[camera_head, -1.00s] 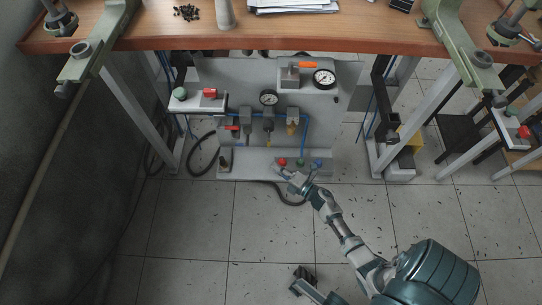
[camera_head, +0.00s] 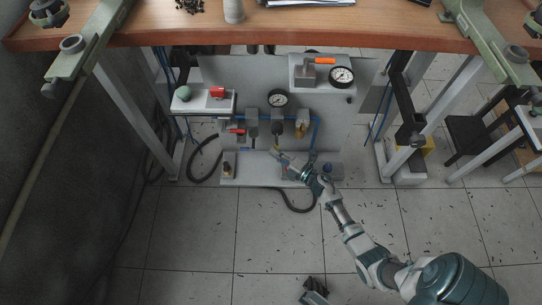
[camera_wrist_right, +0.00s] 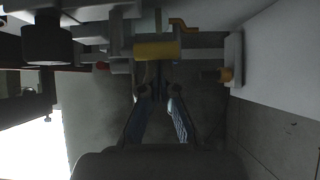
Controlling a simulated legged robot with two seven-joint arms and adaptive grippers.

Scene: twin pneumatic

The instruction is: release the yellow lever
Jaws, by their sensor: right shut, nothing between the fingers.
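The yellow lever (camera_head: 277,148) shows as a small yellow tip under the middle unit of the pneumatic panel in the head view. In the right wrist view it is likely the yellow bar (camera_wrist_right: 157,51) straight ahead of the fingers. My right gripper (camera_head: 279,156) is shut and empty, with its tips just below the lever. The wrist view shows its fingers (camera_wrist_right: 159,92) running up towards the bar. I cannot tell whether they touch it.
Gauges (camera_head: 278,98), a red lever (camera_head: 236,131) and a brass unit (camera_head: 302,130) sit close by on the panel. A blue button (camera_head: 327,169) is on the lower ledge, partly behind my arm. The workbench (camera_head: 300,30) overhangs above, with table legs on both sides.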

